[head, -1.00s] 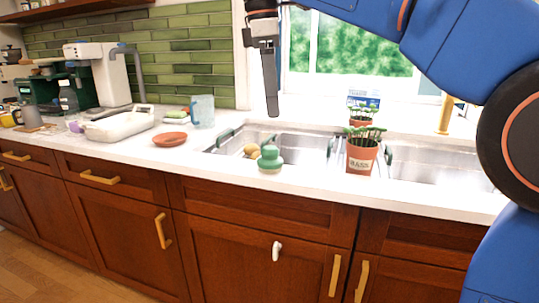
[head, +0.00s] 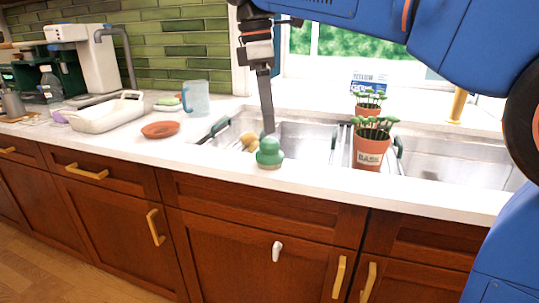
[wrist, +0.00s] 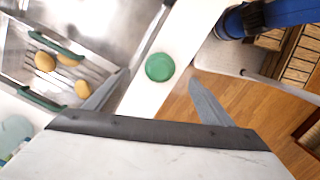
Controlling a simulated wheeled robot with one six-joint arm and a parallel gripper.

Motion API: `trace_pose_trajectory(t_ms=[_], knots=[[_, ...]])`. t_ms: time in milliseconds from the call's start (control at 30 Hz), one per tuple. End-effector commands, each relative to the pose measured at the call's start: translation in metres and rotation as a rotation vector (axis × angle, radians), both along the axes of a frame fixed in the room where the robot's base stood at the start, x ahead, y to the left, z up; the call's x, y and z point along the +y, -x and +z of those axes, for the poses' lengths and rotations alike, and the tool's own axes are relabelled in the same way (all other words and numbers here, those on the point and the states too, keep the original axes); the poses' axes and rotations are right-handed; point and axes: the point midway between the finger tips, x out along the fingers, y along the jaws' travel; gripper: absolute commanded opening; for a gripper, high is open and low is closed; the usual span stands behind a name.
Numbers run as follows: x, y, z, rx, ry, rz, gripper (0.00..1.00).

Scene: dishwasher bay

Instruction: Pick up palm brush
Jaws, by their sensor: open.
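The palm brush (head: 270,153) has a green knobbed top and a pale base. It stands upright on the white counter's front strip, just in front of the sink. In the wrist view its round green top (wrist: 160,67) lies beyond and between the two fingertips. My gripper (head: 268,131) points down above the brush, its tip close to the knob in the head view. In the wrist view my gripper (wrist: 158,80) is open with nothing between its fingers. The exact gap between fingertips and brush cannot be told.
A sink rack (wrist: 60,50) holds several potatoes (wrist: 45,61) behind the brush. A potted plant (head: 371,150) stands to the right by the sink divider. A terracotta dish (head: 160,130), blue mug (head: 196,98) and white tray (head: 103,116) are left. The counter beside the brush is clear.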

Motion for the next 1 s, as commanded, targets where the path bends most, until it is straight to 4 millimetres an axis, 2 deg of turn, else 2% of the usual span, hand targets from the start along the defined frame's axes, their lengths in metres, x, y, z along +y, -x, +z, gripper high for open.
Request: trace_pose_trajectory(t_ms=[133,467,733,1000], knots=[[-0.003,0.000,-0.023,0.003,0.002,0.000,0.75],[-0.004,0.000,-0.045,0.001,0.001,0.000,0.75],[-0.005,0.001,-0.080,0.002,0.001,0.000,0.75],[-0.006,0.000,-0.089,0.000,0.000,0.000,0.75]])
